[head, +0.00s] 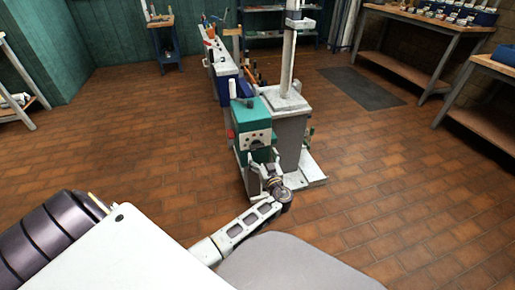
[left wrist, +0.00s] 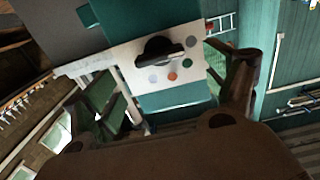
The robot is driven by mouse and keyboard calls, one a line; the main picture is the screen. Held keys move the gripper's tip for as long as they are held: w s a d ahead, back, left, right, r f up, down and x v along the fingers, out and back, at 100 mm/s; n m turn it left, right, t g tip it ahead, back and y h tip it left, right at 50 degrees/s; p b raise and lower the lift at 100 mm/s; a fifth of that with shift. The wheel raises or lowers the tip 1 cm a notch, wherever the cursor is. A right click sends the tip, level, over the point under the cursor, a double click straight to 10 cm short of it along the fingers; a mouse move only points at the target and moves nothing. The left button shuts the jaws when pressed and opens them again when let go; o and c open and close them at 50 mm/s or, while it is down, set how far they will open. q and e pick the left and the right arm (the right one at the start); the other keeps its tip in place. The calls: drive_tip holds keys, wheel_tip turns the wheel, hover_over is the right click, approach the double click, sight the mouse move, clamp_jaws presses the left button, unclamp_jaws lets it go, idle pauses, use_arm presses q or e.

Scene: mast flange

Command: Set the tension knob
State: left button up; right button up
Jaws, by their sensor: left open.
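The tension knob (left wrist: 160,50) is black with a raised bar grip and sits on a pale panel (left wrist: 140,73) in the left wrist view. The panel is on the front of a teal box (head: 254,119) in the head view, where the knob is too small to make out clearly. My left gripper (head: 263,168) is just in front of and below this box. In the left wrist view my left gripper (left wrist: 160,62) is open, its fingers on either side of the panel, with nothing between them touching the knob that I can see. My right gripper is not in view.
A grey pedestal with a white mast (head: 288,50) stands right beside the teal box. Workbenches (head: 425,20) stand at the right and back. The tiled floor (head: 150,130) around is mostly clear.

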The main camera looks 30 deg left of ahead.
sight(258, 148)
use_arm(q)
drive_tip(key=b+x, duration=0.1)
drive_tip(key=x, duration=0.4)
drive_tip(key=shift+w+a, duration=0.1)
drive_tip(key=shift+a, duration=0.1)
drive_tip(key=shift+x, duration=0.75)
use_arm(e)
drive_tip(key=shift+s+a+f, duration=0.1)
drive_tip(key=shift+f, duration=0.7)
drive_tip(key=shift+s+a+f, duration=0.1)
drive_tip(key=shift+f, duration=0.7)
use_arm(q)
drive_tip(key=shift+c, duration=0.4)
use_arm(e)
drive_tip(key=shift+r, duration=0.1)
use_arm(q)
drive_tip(key=c, duration=0.9)
